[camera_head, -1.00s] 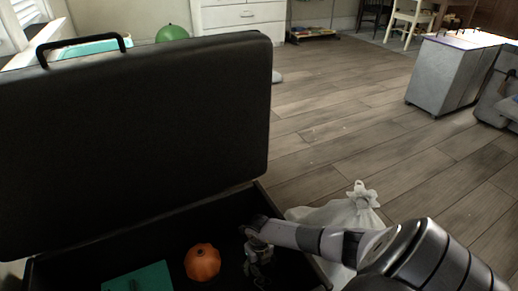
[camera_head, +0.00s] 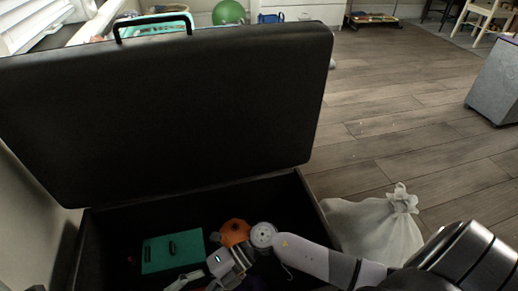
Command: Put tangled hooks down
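My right arm comes in from the right and reaches down into the open black case (camera_head: 312,215). My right gripper (camera_head: 190,281) is low inside the case, at the bottom of the picture, in front of a green box (camera_head: 172,251). Its fingers are small, dark and partly cut off by the picture's edge, so I cannot tell whether they are open or hold anything. I cannot make out the tangled hooks. My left gripper is not in view.
An orange pumpkin-like object (camera_head: 234,232) lies in the case, behind my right wrist. The raised lid (camera_head: 170,110) stands at the back. A white tied sack (camera_head: 375,228) stands right of the case. The wooden floor (camera_head: 400,120) beyond is mostly clear.

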